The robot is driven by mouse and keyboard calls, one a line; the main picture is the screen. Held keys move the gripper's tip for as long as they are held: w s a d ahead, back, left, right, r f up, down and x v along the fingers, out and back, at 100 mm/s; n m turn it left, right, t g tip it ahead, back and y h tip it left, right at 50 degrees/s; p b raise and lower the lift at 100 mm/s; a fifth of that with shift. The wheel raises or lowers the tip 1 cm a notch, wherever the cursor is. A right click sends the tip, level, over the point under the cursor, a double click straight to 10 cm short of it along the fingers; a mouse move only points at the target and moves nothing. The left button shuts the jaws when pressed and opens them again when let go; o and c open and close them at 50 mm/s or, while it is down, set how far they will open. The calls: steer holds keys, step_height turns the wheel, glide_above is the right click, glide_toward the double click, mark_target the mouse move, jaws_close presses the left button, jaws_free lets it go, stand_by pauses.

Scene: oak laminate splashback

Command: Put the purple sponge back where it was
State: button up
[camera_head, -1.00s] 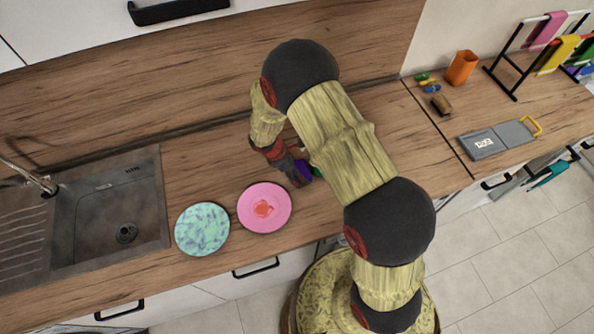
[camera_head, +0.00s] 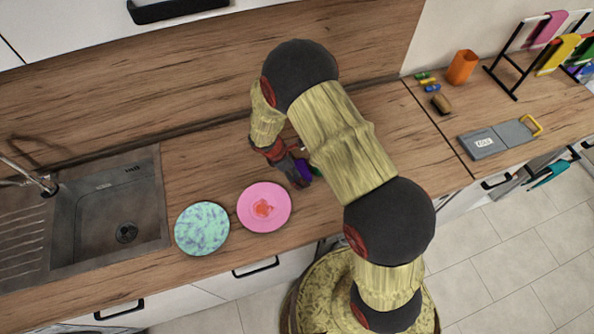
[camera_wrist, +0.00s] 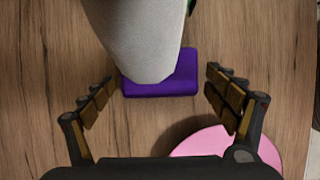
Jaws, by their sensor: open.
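The purple sponge (camera_wrist: 180,86) lies flat on the wooden counter in the wrist view. It sits between and just beyond my spread fingers, with a gap on each side. A pale grey tapered object (camera_wrist: 138,35) covers part of it from above; I cannot tell what it is. In the head view only a bit of purple (camera_head: 305,170) shows beside my gripper (camera_head: 298,174), with my arm hiding the rest. My gripper is open and empty, and its two fingers show in the wrist view (camera_wrist: 160,82).
A pink plate (camera_head: 280,220) with a red mark and a mottled teal plate (camera_head: 202,229) stand left of my gripper, near the sink (camera_head: 110,215). A green bit (camera_wrist: 191,6) shows beyond the sponge.

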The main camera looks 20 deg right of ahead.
step_height(320, 180, up, 22)
steer(key=s+a+m+y, duration=0.1)
steer(key=a+m, duration=0.2)
steer(key=m, duration=0.1)
steer(key=s+d+r+m+t+y, duration=0.1)
steer(key=s+r+m+t, duration=0.1)
steer(key=s+r+m, duration=0.5)
steer(key=s+d+r+m+t+y, duration=0.2)
steer(key=s+r+m, duration=0.5)
steer(key=s+r, duration=0.7)
steer(key=shift+s+r+t+y, duration=0.25)
steer(key=shift+r+t+y, duration=0.05)
steer(key=shift+t, duration=0.5)
